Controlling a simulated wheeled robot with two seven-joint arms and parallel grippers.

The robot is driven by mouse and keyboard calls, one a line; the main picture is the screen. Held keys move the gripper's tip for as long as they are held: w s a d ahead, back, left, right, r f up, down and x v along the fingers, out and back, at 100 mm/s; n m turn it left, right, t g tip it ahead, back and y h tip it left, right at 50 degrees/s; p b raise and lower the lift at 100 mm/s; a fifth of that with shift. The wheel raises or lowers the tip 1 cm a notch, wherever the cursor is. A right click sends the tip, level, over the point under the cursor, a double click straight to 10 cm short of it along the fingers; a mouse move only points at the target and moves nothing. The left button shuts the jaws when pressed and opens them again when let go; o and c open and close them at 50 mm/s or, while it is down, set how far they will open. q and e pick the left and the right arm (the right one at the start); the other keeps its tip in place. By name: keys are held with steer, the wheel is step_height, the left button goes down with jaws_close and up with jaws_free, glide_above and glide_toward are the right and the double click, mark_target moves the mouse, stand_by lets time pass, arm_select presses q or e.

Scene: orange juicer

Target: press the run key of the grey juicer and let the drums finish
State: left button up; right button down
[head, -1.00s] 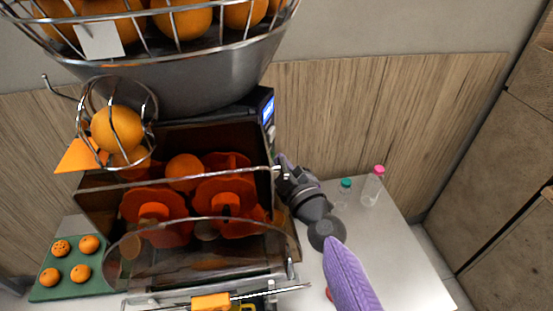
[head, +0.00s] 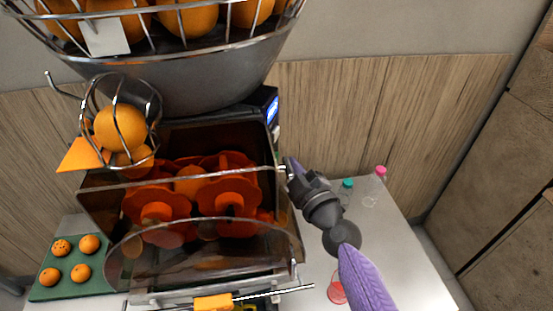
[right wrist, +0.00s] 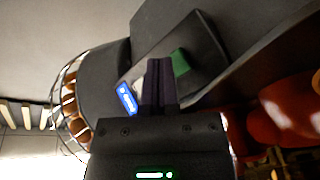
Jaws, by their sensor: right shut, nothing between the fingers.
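The grey juicer (head: 190,80) stands on the left, with orange drums (head: 230,195) behind a clear cover. An orange (head: 190,181) sits between the drums. My right gripper (head: 289,164) is beside the juicer's right side, fingers toward its control panel. In the right wrist view the shut, empty fingers (right wrist: 160,65) are in front of the dark panel (right wrist: 205,45). A green key (right wrist: 180,63) shows just right of the fingertips, and a lit blue display (right wrist: 127,98) is left of them. I cannot tell if the fingers touch the panel. The left gripper is not in view.
A wire basket (head: 200,22) of oranges tops the juicer, and a wire chute (head: 120,120) holds more. A green tray (head: 45,290) with several oranges lies at left. Bottles with a green cap (head: 347,184) and a pink cap (head: 380,171) and a red-rimmed cup (head: 337,290) stand at right.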

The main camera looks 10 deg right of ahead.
steer(key=shift+s+d+b, duration=0.1)
steer(key=shift+s+d, duration=0.25)
steer(key=shift+d, duration=0.3)
steer(key=shift+s+d+b, duration=0.15)
steer(key=shift+s+d, duration=0.15)
steer(key=shift+d, duration=0.3)
steer(key=shift+s+d+b, duration=0.1)
steer(key=shift+s+d, duration=0.25)
steer(key=shift+d, duration=0.3)
steer(key=s+d+f+m+g+h+b, duration=0.1)
steer(key=s+f+m+g+b, duration=0.25)
steer(key=f, duration=1.05)
steer(key=s+f+m+g+h+b, duration=0.1)
steer(key=s+f+g+b, duration=0.4)
steer(key=f, duration=0.8)
steer(key=s+d+f+m+g+h+b, duration=0.1)
steer(key=s+f+m+b, duration=0.15)
steer(key=s+f, duration=0.75)
steer(key=s+d+f+m+g+h+b, duration=0.2)
steer(key=s+f+g+b, duration=0.6)
steer(key=s+f, duration=1.5)
steer(key=shift+s+m, duration=0.3)
steer(key=shift+m, duration=0.4)
steer(key=shift+w, duration=0.1)
